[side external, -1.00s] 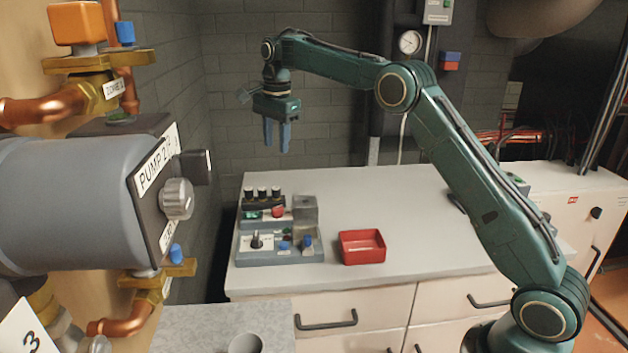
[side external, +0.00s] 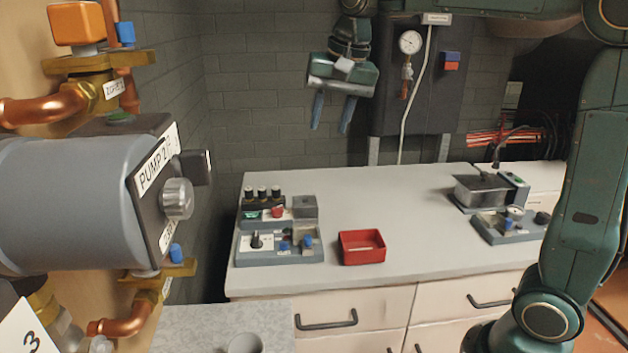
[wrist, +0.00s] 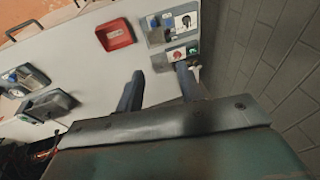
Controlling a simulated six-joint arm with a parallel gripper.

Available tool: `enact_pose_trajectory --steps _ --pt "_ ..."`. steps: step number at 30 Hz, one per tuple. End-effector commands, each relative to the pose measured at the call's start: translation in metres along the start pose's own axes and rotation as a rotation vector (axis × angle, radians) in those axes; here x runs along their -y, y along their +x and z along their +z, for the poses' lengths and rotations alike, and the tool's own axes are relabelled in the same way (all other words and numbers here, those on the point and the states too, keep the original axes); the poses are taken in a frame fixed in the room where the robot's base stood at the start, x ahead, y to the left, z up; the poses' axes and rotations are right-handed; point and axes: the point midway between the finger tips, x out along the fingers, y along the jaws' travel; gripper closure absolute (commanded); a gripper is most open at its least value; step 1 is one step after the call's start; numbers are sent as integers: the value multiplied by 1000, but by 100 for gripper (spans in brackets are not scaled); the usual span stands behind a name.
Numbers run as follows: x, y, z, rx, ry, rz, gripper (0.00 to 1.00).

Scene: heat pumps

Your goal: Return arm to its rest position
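My gripper (side external: 333,113) hangs in the air in front of the dark brick wall, well above the workbench, with its blue fingers pointing down. The fingers are spread apart with nothing between them. In the wrist view my gripper (wrist: 158,82) also shows two separated fingers over the bench, seen from above. My arm rises from the right side of the bench and runs along the top of the side view, partly out of frame.
A red tray (side external: 362,247) sits on the white workbench (side external: 400,205), right of a grey control unit (side external: 280,246). Another device (side external: 490,205) stands at the bench's right. A pressure gauge (side external: 410,42) hangs on the wall panel. A pump (side external: 70,200) and copper pipes fill the left.

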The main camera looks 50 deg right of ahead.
Motion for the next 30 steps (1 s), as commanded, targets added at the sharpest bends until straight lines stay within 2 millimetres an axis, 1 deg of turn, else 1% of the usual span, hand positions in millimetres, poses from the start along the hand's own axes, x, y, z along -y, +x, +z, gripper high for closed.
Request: enact_pose_trajectory --steps 1,6,14,19,24,30 --pt "-7 -5 10 -8 -37 -8 63" --pt "-31 -13 42 -34 -170 -32 63" --pt "-70 -14 91 -81 -372 -63 63" --pt "-97 -7 123 -114 -504 -79 63" --pt "-123 4 153 -149 -633 -92 63" --pt "-146 20 178 -180 -748 -99 63"
